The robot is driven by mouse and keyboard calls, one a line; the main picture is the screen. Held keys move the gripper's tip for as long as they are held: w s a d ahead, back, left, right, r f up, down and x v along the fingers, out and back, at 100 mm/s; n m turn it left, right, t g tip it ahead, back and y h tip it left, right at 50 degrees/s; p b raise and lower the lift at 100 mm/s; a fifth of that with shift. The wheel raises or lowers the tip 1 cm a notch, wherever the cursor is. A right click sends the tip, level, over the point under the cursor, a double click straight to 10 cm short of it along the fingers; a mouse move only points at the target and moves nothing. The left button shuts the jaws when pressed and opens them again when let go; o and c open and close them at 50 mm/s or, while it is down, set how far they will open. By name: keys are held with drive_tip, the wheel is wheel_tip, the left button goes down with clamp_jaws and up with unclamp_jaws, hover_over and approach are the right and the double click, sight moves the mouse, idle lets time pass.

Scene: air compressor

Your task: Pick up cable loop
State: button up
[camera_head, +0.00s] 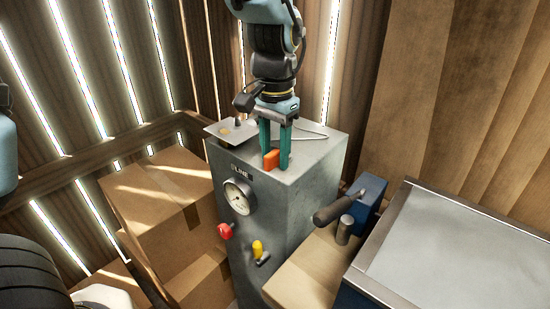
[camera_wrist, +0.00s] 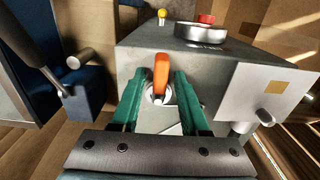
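A thin pale cable (camera_head: 314,133) curves over the top of the grey compressor cabinet (camera_head: 325,165), behind and to the right of my gripper. I cannot tell whether it closes into a full loop. My gripper (camera_head: 276,160) points down at the cabinet top. An orange lever (camera_head: 271,160) stands there, by the front edge. In the wrist view, my gripper's green fingers (camera_wrist: 160,76) are apart on both sides of the orange lever (camera_wrist: 162,74), with gaps beside it. A pale metal fitting (camera_wrist: 158,97) shows at the lever's base. Whether the fingers touch the cabinet top is unclear.
A metal plate (camera_head: 232,131) with a knob lies at the cabinet's left. A gauge (camera_head: 238,196), red knob (camera_head: 225,231) and yellow knob (camera_head: 258,249) stick out in front. Cardboard boxes (camera_head: 155,195) stand left; a blue vise (camera_head: 368,196) and grey-topped bench (camera_head: 460,260) stand right.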

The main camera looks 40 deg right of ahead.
sight(275, 151)
clamp_jaws()
idle(0.5)
wheel_tip(275, 151, up, 10)
drive_tip(key=shift+b, duration=0.85)
drive_tip(key=shift+r+p, duration=0.55)
drive_tip(key=shift+r, duration=0.2)
